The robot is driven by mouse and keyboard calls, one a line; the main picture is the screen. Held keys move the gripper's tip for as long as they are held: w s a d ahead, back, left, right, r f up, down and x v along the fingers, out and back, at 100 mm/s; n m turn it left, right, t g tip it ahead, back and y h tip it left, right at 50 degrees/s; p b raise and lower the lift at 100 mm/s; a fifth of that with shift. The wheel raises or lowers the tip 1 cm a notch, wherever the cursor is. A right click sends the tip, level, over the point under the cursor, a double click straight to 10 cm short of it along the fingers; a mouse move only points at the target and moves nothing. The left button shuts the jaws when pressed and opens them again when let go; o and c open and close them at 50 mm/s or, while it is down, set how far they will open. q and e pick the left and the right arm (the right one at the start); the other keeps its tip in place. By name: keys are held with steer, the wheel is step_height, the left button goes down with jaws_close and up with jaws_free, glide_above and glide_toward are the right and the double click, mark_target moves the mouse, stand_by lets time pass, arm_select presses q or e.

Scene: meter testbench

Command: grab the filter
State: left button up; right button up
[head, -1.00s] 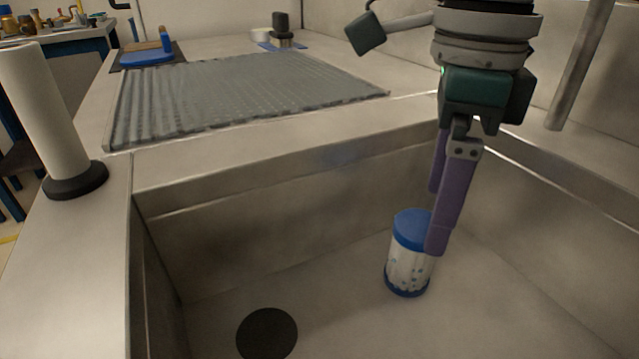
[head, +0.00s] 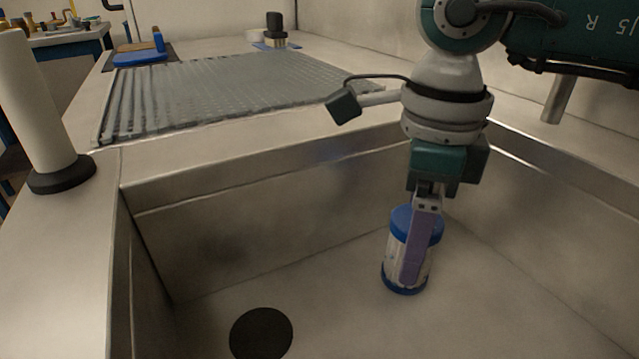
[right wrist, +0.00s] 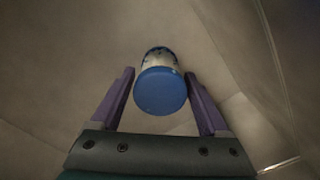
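The filter (head: 394,255) is a white cylinder with a blue cap and blue base, standing upright on the sink floor. My right gripper (head: 412,275) reaches down over it, with one purple finger in front of the filter in the head view. The gripper is open. The far finger is mostly hidden behind the filter in the head view. My left gripper is not in view.
The metal sink (head: 270,200) surrounds the filter with walls, and a dark round drain (head: 261,333) lies left of it. A ribbed grey mat (head: 230,92) covers the counter behind. A white roll on a dark base (head: 62,174) stands at the left. A faucet pipe (head: 559,98) hangs at the right.

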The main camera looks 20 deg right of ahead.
jaws_close()
stand_by(0.4)
